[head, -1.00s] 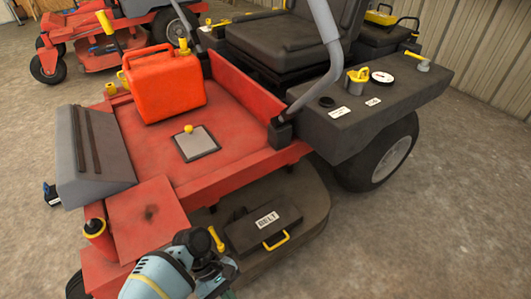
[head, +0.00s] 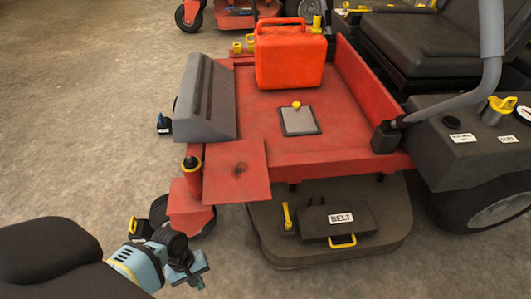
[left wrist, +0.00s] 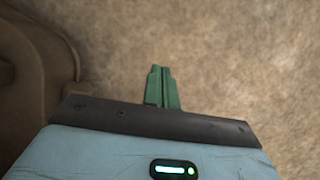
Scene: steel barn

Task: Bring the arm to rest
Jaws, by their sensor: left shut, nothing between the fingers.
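My left arm comes in at the lower left of the head view. Its gripper (head: 196,280) is low in front of the red mower (head: 365,95), apart from it, over the concrete floor. In the left wrist view the two green fingers (left wrist: 161,88) are together with nothing between them, above bare floor. My right gripper is in neither view.
On the mower's red deck sits an orange fuel can (head: 290,60). A black cover labelled BELT (head: 338,220) with a yellow handle lies on the dark mowing deck (head: 290,255). A second red mower (head: 235,15) stands behind. Floor (head: 90,130) at left is clear.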

